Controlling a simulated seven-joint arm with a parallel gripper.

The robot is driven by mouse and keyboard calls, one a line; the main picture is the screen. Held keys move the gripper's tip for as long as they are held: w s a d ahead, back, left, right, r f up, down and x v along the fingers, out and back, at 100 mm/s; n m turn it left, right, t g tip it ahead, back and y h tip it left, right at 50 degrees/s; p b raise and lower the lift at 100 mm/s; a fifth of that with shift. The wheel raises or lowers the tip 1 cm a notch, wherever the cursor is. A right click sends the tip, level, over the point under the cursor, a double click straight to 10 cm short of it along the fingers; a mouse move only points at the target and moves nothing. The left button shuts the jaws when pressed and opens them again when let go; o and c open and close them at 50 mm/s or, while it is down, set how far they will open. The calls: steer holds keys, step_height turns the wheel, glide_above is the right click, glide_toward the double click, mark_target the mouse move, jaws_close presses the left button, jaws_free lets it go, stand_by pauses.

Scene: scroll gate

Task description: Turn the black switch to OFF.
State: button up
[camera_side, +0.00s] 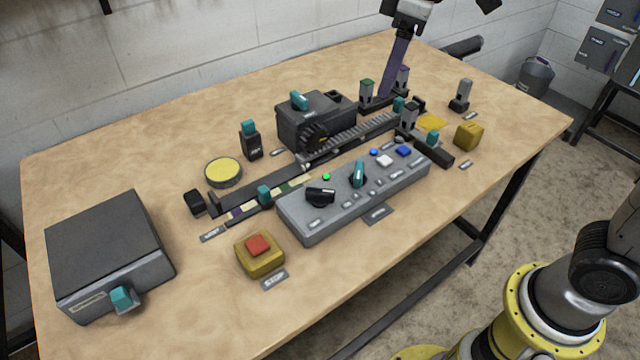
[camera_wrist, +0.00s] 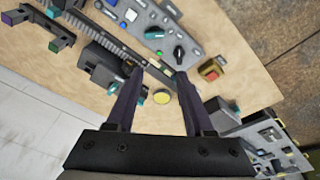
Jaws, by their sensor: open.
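The black switch (camera_side: 320,195) is a rotary knob near the left end of the grey control panel (camera_side: 285,222). In the wrist view the black switch (camera_wrist: 179,54) appears just beyond the right fingertip. Its pointer direction and label are too small to read. A teal knob (camera_side: 359,174) stands beside it on the panel. My gripper (camera_side: 393,88) is above the far side of the table, pointing down, away from the panel. In the wrist view my gripper (camera_wrist: 158,76) has its two purple fingers apart with nothing between them.
A green light (camera_side: 326,177), a blue light (camera_side: 374,152), and white and blue buttons share the panel. A yellow box with a red stop button (camera_side: 258,244) is in front. A toothed rail and black gearbox (camera_side: 305,125) lie behind. A dark box (camera_side: 100,250) stands at left.

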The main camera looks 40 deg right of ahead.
steer(key=w+a+f+n+g, duration=0.1)
steer(key=w+a+f, duration=0.3)
steer(key=a, duration=0.1)
steer(key=n+g, duration=0.1)
glide_above(320, 190)
step_height(320, 190, down, 6)
steer(key=shift+h, duration=0.3)
step_height(320, 190, down, 13)
steer(key=shift+f, duration=0.1)
jaws_close()
